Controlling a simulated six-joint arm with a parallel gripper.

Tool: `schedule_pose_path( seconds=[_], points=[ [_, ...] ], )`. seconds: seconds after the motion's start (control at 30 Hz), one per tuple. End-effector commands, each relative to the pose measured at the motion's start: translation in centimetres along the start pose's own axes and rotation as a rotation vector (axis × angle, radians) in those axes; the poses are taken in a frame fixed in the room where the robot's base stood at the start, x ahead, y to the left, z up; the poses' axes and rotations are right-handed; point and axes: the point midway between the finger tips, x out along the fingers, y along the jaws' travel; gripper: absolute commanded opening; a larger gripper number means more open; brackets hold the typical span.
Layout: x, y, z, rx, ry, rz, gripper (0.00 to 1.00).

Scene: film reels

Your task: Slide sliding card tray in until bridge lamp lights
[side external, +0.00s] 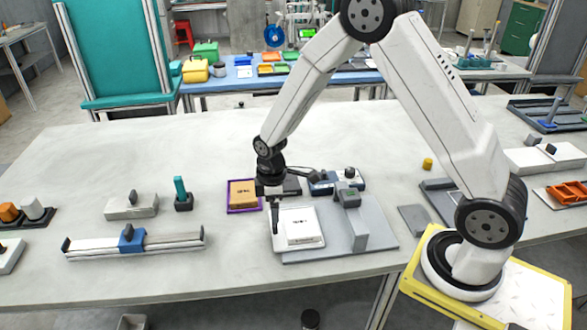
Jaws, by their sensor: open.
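A white card tray (316,242) lies on a grey baseplate (375,248) and carries a white block or stack with dark print on top. A grey bridge (357,228) stands at the right of the tray. My gripper (276,226) is open and points down at the tray's left edge. I cannot tell whether its fingers touch the tray.
A brown box in a purple-rimmed tray (231,210) is close behind my gripper. A blue device (323,184) stands behind the bridge. A rail with a blue slider (132,240) lies left. The table (180,292) is clear in front.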

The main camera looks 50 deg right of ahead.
Motion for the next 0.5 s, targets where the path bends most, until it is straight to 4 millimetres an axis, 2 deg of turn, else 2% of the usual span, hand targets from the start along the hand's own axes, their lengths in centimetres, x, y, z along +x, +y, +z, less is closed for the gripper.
schedule_pose_path(
  seconds=[0.5],
  points=[
    [5.2, 0.0, 0.0, 0.001, -0.001, 0.000, 0.94]
  ],
)
